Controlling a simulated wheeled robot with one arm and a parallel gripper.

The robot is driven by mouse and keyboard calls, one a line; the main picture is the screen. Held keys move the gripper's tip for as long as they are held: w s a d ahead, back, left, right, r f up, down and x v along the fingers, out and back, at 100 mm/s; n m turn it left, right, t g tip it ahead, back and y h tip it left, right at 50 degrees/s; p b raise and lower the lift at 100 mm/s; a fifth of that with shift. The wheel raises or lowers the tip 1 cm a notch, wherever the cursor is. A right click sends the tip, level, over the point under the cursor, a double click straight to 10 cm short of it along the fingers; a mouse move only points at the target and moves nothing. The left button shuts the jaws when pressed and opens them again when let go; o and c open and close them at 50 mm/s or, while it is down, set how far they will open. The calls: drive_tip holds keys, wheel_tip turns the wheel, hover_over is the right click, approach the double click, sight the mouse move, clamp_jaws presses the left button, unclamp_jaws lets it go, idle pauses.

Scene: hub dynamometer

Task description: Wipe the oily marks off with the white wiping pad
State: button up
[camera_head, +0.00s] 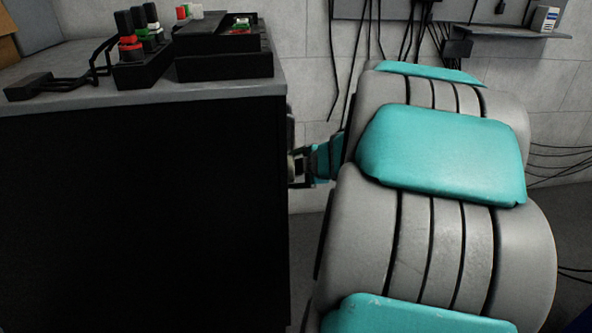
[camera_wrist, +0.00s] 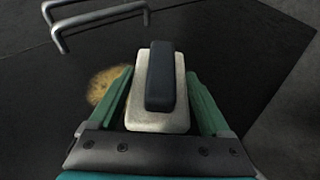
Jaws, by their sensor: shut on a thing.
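In the wrist view, the white wiping pad (camera_wrist: 154,121) with a dark grip block (camera_wrist: 160,78) on top sits between the teal fingers of my gripper (camera_wrist: 157,76), which is shut on it. A brownish-yellow oily mark (camera_wrist: 106,84) shows on the dark surface just left of the pad, partly hidden by the left finger. I cannot tell whether the pad touches the surface.
A metal bar handle (camera_wrist: 95,17) stands out at the wrist view's upper left. In the head view, a black cabinet (camera_head: 140,210) fills the left; its grey top bears a black tray (camera_head: 225,68) and a black holder with coloured-banded items (camera_head: 145,72). Cables hang on the back wall.

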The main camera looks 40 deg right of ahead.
drive_tip(key=w+d+p, duration=0.3)
drive_tip(key=w+d, duration=0.1)
drive_tip(key=w, duration=0.2)
drive_tip(key=shift+w+r, duration=0.15)
drive_tip(key=shift+w, duration=0.2)
idle(0.5)
